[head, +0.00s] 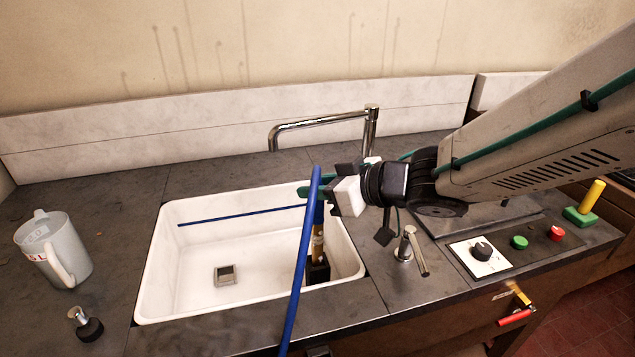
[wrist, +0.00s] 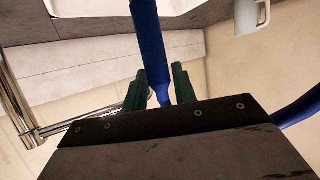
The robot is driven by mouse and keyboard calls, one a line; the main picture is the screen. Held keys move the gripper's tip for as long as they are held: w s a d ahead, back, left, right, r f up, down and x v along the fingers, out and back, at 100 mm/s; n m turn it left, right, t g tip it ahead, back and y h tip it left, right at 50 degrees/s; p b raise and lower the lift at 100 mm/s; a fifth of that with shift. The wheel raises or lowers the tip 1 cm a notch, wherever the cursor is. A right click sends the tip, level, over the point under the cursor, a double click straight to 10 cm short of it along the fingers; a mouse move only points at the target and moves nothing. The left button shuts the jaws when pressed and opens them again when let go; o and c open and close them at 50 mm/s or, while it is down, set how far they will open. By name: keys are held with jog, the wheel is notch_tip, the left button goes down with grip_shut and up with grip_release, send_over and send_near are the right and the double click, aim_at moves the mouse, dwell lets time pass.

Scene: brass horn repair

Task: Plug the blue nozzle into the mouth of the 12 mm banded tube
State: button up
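My gripper (head: 318,190) is above the right part of the sink, with its green fingers shut on the blue nozzle. In the wrist view the blue nozzle (wrist: 153,50) fills the gap between the fingers (wrist: 160,88). In the head view a short blue part (head: 319,213) shows below the fingers, over a brass-coloured tube (head: 317,243). The tube stands upright in a black holder (head: 318,270) in the sink. The blue hose (head: 299,265) crosses in front and partly covers them. I cannot tell whether the nozzle touches the tube's mouth or is in it, nor make out the band.
The white sink (head: 160,270) holds a small drain (head: 225,275); a thin blue line crosses it. A chrome faucet (head: 370,125) stands behind. A jug (head: 55,250) and black-based knob (head: 86,325) are left. A lever (head: 408,245) and control panel (head: 480,265) are right.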

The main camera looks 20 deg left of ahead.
jog(key=o, duration=0.3)
jog(key=shift+o, duration=0.2)
jog(key=v, duration=0.8)
